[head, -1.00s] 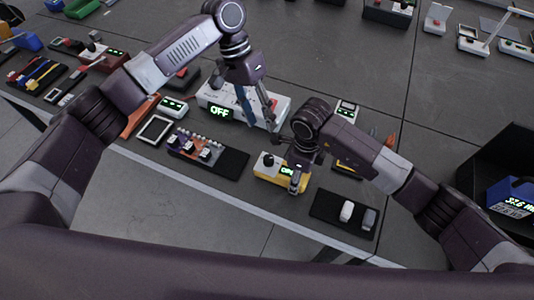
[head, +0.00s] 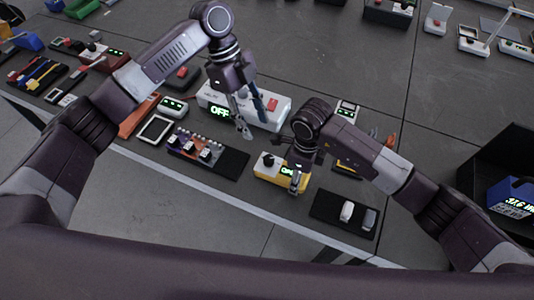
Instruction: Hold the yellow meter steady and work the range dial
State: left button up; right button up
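The yellow meter (head: 267,174) stands near the front edge of the bench in the head view, with a black range dial (head: 268,160) on its left part and a lit green display (head: 287,170). My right gripper (head: 298,180) is over the meter's right end. One finger shows in front of the meter; the other is hidden, so its grip cannot be judged. My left gripper (head: 252,119) is open and empty, above and left of the meter, in front of a white box. Its fingers are apart from the dial.
The white box (head: 274,107) with an OFF display and red switch stands behind the meter. A terminal board (head: 231,163) lies to the left, a black tray (head: 330,208) to the right. A dark bin (head: 486,168) holds a blue meter (head: 505,190) at far right.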

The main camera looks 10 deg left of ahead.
aim_at(268, 158)
pick_arm(q)
jog(key=shift+m, duration=0.6)
jog(key=x, duration=1.2)
jog(key=shift+a+f, duration=0.1)
jog(key=shift+c, duration=0.4)
grip_shut()
